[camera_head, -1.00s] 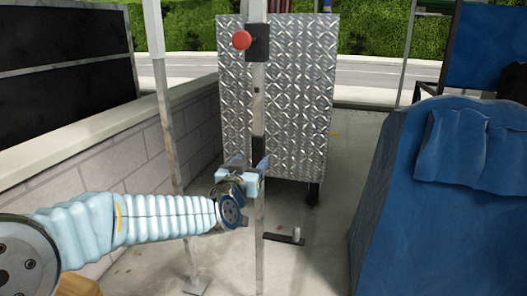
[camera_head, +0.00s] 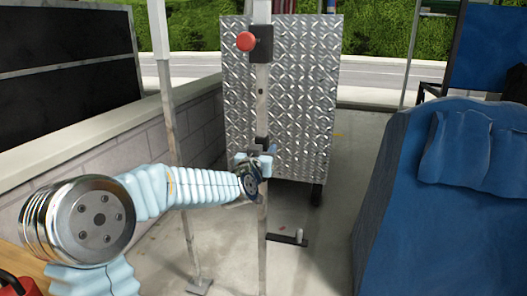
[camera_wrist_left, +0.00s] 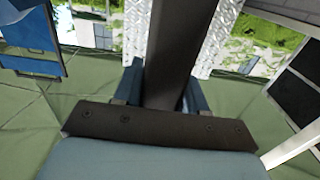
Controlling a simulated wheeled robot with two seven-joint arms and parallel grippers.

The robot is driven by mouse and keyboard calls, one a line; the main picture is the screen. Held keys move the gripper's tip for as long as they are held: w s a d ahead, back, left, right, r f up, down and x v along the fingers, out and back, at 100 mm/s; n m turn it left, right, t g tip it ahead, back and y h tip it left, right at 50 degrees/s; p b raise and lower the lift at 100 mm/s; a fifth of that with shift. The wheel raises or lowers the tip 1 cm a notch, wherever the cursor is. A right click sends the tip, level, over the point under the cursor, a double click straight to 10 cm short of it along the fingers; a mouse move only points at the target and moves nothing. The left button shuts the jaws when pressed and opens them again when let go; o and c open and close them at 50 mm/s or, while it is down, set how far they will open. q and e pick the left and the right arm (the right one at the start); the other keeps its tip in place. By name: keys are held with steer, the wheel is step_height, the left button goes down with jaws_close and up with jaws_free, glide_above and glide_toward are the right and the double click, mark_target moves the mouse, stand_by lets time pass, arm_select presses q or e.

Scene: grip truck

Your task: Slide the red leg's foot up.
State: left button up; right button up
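The red leg (camera_head: 261,95) is an upright pale post with a red knob (camera_head: 246,41) on a dark block near its top. Lower down it has a dark section (camera_head: 262,143). A dark flat bar with a short pale peg (camera_head: 287,240) lies low beside the post; I cannot tell whether it joins the post. My left gripper (camera_head: 262,160) is at the post just below the dark section. In the left wrist view, the dark post (camera_wrist_left: 167,80) runs between its blue fingers (camera_wrist_left: 165,92), which appear to press both sides. My right gripper is not in view.
A diamond-plate metal box (camera_head: 300,90) stands behind the post. Another thin pole (camera_head: 172,150) with a flat foot stands to the left, beside a low block wall (camera_head: 120,150). A big blue covered shape (camera_head: 440,200) fills the right side. Concrete floor is clear between.

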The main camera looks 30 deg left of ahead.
mark_target(261, 110)
arm_select(q)
jaws_close()
step_height(261, 110, up, 13)
steer(key=p, duration=0.9)
steer(key=shift+o, duration=2.3)
jaws_free()
steer(key=shift+f, duration=0.2)
steer(key=shift+s, duration=0.1)
steer(key=b+v, duration=0.1)
steer(key=v, duration=1.2)
steer(key=shift+s+f, duration=0.1)
steer(key=shift+s, duration=0.25)
